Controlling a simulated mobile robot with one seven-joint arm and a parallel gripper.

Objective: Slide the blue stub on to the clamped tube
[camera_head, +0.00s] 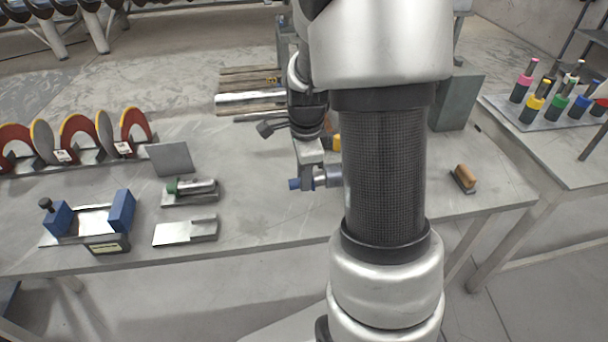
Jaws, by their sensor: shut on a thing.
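My gripper (308,178) is in front of the arm's lower end, over the middle of the table. It is shut on the blue stub (294,184), whose blue end sticks out to the left of the fingers. A silvery section (327,177) shows to the right of the fingers and runs behind my arm. The stub lies roughly level.
On the left of the table (270,220) stand a blue-ended fixture (121,210), a green-ended part on a block (192,188), a flat plate (186,230) and a rack of discs (80,135). A brush (465,178) lies right. A side tray (545,122) holds several colour-banded pegs.

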